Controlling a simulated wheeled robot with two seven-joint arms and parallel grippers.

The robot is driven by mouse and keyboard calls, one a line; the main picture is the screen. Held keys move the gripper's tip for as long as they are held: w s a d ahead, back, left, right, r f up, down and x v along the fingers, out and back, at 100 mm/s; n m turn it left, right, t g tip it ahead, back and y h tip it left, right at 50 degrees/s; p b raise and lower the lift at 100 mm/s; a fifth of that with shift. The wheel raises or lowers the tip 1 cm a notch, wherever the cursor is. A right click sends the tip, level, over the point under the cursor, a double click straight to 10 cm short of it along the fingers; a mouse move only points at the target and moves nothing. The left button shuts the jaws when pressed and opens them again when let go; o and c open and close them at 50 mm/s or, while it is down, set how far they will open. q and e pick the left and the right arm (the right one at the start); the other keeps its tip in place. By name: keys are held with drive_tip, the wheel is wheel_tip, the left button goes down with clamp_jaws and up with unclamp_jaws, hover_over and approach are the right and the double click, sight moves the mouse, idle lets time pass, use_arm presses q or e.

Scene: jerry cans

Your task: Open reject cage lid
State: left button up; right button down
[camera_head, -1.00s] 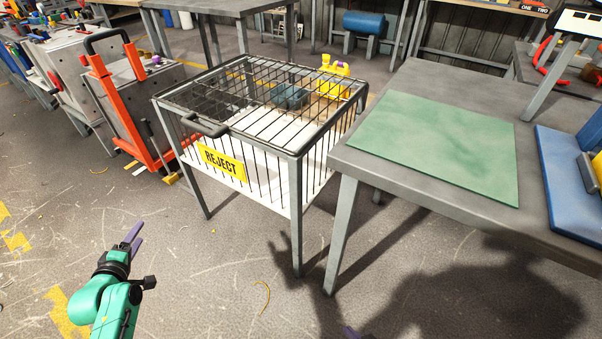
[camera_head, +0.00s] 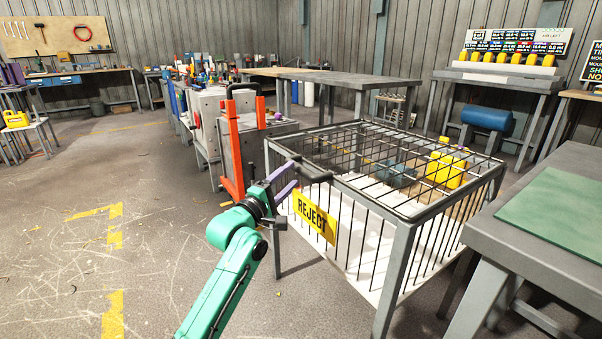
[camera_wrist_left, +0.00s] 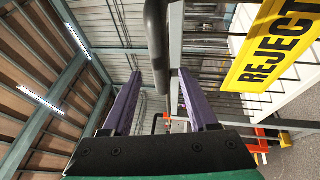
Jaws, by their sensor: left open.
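The reject cage (camera_head: 403,250) stands right of centre in the head view, with a yellow REJECT sign (camera_head: 314,217) on its front. Its wire lid (camera_head: 375,198) lies flat and shut on top. A dark handle (camera_head: 316,175) sticks out at the lid's front edge. My left gripper (camera_head: 290,176) is open at the handle, its purple fingers pointing toward it. In the left wrist view the handle (camera_wrist_left: 157,45) runs between the lines of the two open fingers (camera_wrist_left: 158,92); I cannot tell whether they touch it. My right gripper is out of view.
Yellow cans (camera_head: 443,170) and a blue-grey item (camera_head: 396,173) are inside the cage. A table with a green mat (camera_head: 560,212) stands close at the right. An orange hand truck (camera_head: 232,155) stands behind the gripper. The floor at left is clear.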

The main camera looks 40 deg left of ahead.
sight(299, 168)
use_arm(q)
drive_tip(key=w, duration=0.5)
drive_tip(key=shift+w+a+r+b, duration=0.1)
drive_tip(key=shift+a+r+b, duration=0.2)
drive_tip(key=shift+r, duration=0.1)
clamp_jaws()
idle(0.9)
